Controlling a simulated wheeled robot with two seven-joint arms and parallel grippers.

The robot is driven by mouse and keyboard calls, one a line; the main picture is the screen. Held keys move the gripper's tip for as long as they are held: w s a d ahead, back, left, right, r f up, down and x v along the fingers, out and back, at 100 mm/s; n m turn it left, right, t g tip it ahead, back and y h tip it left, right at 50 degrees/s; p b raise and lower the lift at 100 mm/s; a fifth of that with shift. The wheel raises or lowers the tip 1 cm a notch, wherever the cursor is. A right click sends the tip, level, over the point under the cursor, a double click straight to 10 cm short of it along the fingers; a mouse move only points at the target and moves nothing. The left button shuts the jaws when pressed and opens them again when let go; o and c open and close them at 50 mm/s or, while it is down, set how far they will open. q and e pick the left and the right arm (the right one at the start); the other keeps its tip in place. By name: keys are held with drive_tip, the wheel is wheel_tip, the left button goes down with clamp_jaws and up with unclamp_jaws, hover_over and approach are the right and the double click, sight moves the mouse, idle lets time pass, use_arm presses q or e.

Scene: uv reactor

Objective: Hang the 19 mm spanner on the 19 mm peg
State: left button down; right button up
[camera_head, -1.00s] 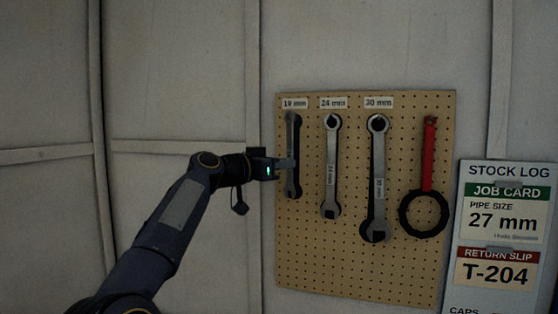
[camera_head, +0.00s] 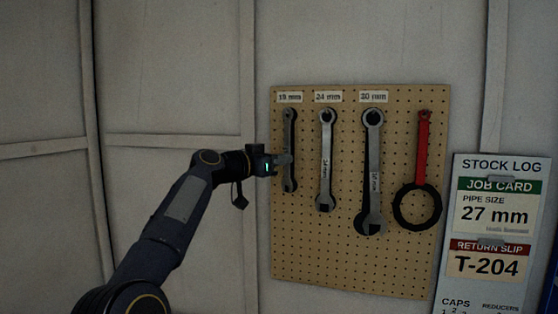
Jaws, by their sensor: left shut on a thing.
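The 19 mm spanner (camera_head: 289,179) is a small grey spanner, upright in front of the pegboard (camera_head: 350,270) below the 19 mm label (camera_head: 289,97). Its ring end is at the top, near where the peg sits; the peg itself is hidden, so I cannot tell whether the ring is around it. My left gripper (camera_head: 283,161) comes in from the left and is shut on the spanner's middle. A dark silhouette shows behind the spanner. My right gripper is not in view.
To the right hang the 24 mm spanner (camera_head: 326,165), the 30 mm spanner (camera_head: 374,170) and a red-handled tool with a black ring (camera_head: 423,150). A stock log board (camera_head: 497,230) stands at the far right. The wall left of the pegboard is bare.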

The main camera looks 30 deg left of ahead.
use_arm(q)
drive_tip(key=c, duration=1.3)
unclamp_jaws()
drive_tip(key=shift+o, duration=0.2)
drive_tip(key=b+v, duration=0.4)
drive_tip(key=v, duration=0.3)
drive_tip(key=s+d+f+n+g, duration=0.1)
drive_tip(key=s+d+f+g, duration=0.3)
drive_tip(key=s+d+f, duration=0.3)
drive_tip(key=s+d+f+n+g+y, duration=0.1)
drive_tip(key=s+d+f, duration=0.6)
drive_tip(key=s+f, duration=0.8)
drive_tip(key=s+d+f+n+g, duration=0.3)
drive_tip(key=s+d+f+g, duration=0.3)
drive_tip(key=s+f, duration=0.6)
wheel_tip(320, 180, down, 10)
drive_tip(key=shift+d+g, duration=0.3)
drive_tip(key=shift+d, duration=0.25)
drive_tip(key=shift+s, duration=0.1)
